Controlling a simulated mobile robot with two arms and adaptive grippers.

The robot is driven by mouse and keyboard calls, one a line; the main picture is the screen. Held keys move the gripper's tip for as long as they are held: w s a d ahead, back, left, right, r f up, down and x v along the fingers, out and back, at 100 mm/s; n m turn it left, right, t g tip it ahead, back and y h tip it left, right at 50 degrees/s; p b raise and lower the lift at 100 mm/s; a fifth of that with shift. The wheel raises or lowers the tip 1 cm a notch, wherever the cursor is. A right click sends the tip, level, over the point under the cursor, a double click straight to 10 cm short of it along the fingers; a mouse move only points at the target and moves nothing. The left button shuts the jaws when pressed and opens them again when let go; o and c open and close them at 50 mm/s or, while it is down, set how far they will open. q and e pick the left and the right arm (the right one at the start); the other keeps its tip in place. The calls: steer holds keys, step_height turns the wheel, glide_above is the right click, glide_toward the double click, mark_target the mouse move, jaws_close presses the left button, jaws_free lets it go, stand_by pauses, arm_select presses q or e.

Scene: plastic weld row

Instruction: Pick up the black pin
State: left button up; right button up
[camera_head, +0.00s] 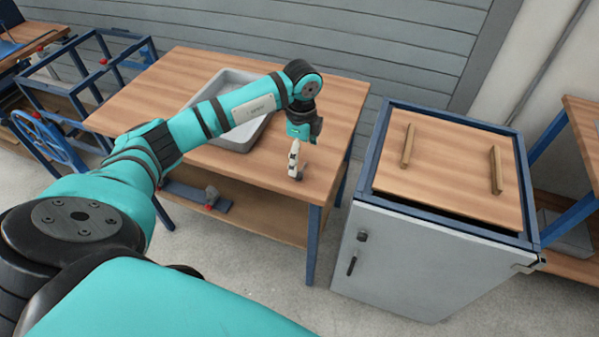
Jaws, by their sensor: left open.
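I cannot make out a black pin for certain in the head view. My left gripper (295,171) points down over the front right part of the wooden workbench (330,120). Its pale fingers look small and close together from here, with nothing clearly seen between them. Whether the fingertips touch the bench top cannot be told. Anything small and dark under or behind the gripper is hidden. My right gripper is out of view.
A grey tray (238,145) lies on the bench, partly behind my left arm. A grey cabinet (420,260) with a wooden top and two wooden bars stands to the right, past a narrow gap. A blue frame (85,65) stands at left. The bench's right side looks clear.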

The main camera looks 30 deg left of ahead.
mark_target(302, 169)
arm_select(q)
steer(key=shift+f+p, duration=0.7)
steer(key=shift+f, duration=2.1)
steer(key=shift+c, duration=0.4)
steer(key=c, duration=1.2)
